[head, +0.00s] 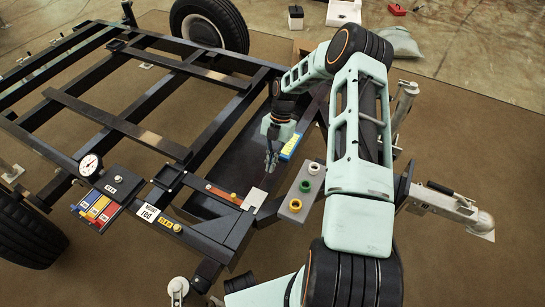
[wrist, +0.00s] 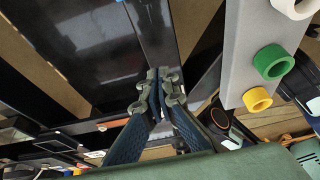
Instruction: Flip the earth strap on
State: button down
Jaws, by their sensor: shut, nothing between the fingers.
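My gripper (head: 271,163) is shut and empty in the head view, hanging over the dark tray inside the black trailer frame. In the wrist view its fingertips (wrist: 160,92) are together, in front of a dark beam. I cannot tell for certain which part is the earth strap. A red strip (head: 224,194) with small fittings lies on the black frame, below and left of my gripper in the head view. My gripper touches none of these.
A grey plate (head: 291,210) carries green and yellow rings; it also shows in the wrist view (wrist: 238,50). A round gauge (head: 90,165) stands by a box with blue, red and yellow labels (head: 97,207). The tow hitch (head: 465,208) is at right.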

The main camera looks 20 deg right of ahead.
aim_at(263, 188)
jog(key=x, duration=0.3)
jog(key=shift+s+a+f+b, duration=0.2)
jog(key=shift+f+b, duration=0.05)
jog(key=shift+b, duration=0.05)
jog(key=shift+s+a+r, duration=0.15)
jog(key=shift+s+a, duration=0.55)
jog(key=shift+s, duration=0.05)
jog(key=shift+s+a, duration=0.5)
